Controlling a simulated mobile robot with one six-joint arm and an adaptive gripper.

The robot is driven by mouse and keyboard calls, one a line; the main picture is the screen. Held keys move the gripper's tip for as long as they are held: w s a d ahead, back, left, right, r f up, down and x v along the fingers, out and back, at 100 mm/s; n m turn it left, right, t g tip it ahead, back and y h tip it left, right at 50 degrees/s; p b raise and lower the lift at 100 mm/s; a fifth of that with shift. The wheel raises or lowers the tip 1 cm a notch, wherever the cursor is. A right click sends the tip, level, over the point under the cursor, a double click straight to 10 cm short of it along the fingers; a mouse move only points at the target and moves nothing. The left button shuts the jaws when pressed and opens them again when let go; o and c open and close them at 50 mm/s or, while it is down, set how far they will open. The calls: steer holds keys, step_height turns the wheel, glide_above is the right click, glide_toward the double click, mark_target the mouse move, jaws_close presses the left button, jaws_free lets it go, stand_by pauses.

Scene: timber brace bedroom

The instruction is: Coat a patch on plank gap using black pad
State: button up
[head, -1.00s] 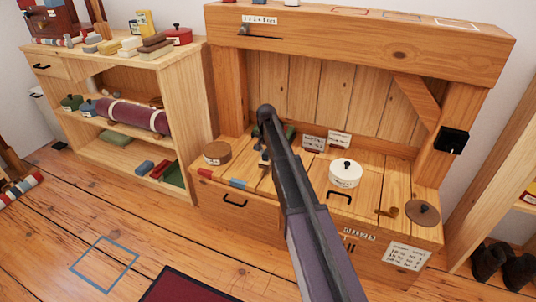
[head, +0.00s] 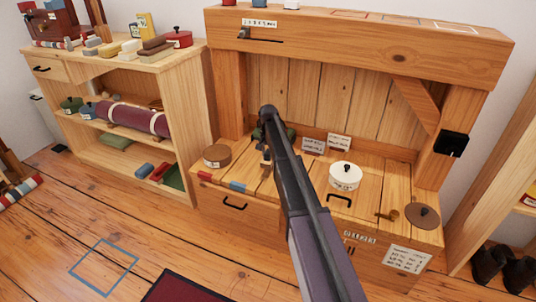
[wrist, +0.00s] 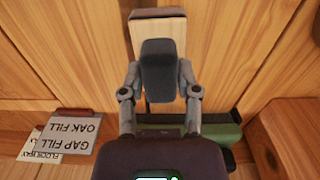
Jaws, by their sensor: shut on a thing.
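My gripper (wrist: 161,92) is shut on a dark grey to black pad (wrist: 163,70), which sits between its two fingers. A pale wooden block (wrist: 158,28) with a dark far edge shows just beyond the pad; I cannot tell whether it is joined to it. In the head view my arm hides most of the gripper, which is low over the left-middle of the bench's plank top (head: 300,190). Dark seams run between the planks. The pad and block cover part of the surface below, so contact with it cannot be told.
Labelled cards (wrist: 78,133) and a green item (wrist: 222,136) are close to the gripper. A white lidded pot (head: 345,177), a round brown tin (head: 216,156) and a brown disc (head: 423,217) stand on the bench. The upper beam (head: 350,45) overhangs it. Shelves (head: 135,150) stand left.

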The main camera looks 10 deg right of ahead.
steer(key=shift+s+d, duration=0.65)
steer(key=shift+d, duration=0.2)
steer(key=shift+s+d, duration=0.6)
steer(key=shift+d, duration=0.2)
steer(key=shift+w+d, duration=0.6)
steer(key=shift+w, duration=0.35)
steer(key=shift+a, duration=0.1)
steer(key=shift+w+a, duration=0.6)
steer(key=shift+a, duration=0.2)
steer(key=shift+w+a, duration=0.55)
steer(key=shift+a, duration=0.2)
steer(key=shift+r+p, duration=2.95)
